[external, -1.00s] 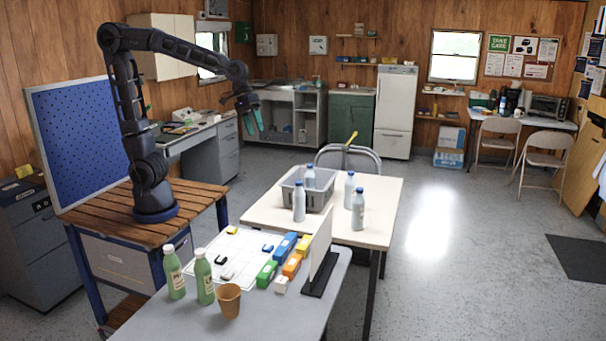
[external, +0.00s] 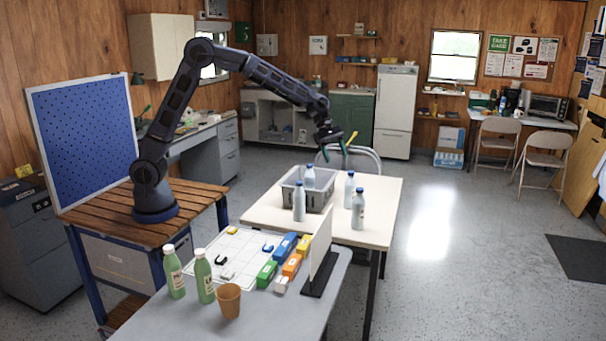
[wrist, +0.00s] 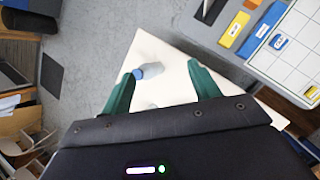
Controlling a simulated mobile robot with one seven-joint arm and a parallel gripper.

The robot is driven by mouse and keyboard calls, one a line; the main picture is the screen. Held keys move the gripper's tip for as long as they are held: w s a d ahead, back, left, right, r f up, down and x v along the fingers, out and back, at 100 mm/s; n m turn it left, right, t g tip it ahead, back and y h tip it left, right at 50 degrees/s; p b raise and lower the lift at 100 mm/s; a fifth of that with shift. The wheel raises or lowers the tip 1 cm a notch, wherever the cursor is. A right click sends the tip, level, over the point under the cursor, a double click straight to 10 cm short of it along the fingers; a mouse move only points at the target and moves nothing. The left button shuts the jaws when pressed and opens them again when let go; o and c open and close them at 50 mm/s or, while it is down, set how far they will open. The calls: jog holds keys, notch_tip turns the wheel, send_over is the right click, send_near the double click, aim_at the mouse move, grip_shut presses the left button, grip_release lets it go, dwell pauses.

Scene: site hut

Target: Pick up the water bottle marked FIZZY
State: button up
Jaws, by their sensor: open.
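Several pale water bottles with blue caps are on or above the cream table (external: 262,215) in the external view. One (external: 309,178) stands in the grey bin, one (external: 299,205) stands at its near side, one (external: 349,189) is right of the bin, and one (external: 358,212) is nearer the front right. Their markings are too small to read, so I cannot tell which says FIZZY. My gripper (external: 335,153) is open and empty, above the far part of the table. In the wrist view a blue-capped bottle (wrist: 151,71) shows between my green fingertips, some distance below.
The grey bin (external: 321,203) stands on the cream table. The near grey table holds two green bottles (external: 174,273) (external: 204,277), a brown cup (external: 228,301), coloured boxes (external: 267,274) and an upright white panel (external: 320,246). A folding chair (external: 362,158) stands behind the cream table.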

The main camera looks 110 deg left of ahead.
aim_at(359, 188)
jog(key=w+a+f+n, duration=0.6)
jog(key=a+f, duration=0.4)
jog(key=f, duration=0.1)
jog(key=shift+t, duration=0.3)
jog(key=x, duration=1)
jog(key=shift+f, duration=0.3)
grip_shut()
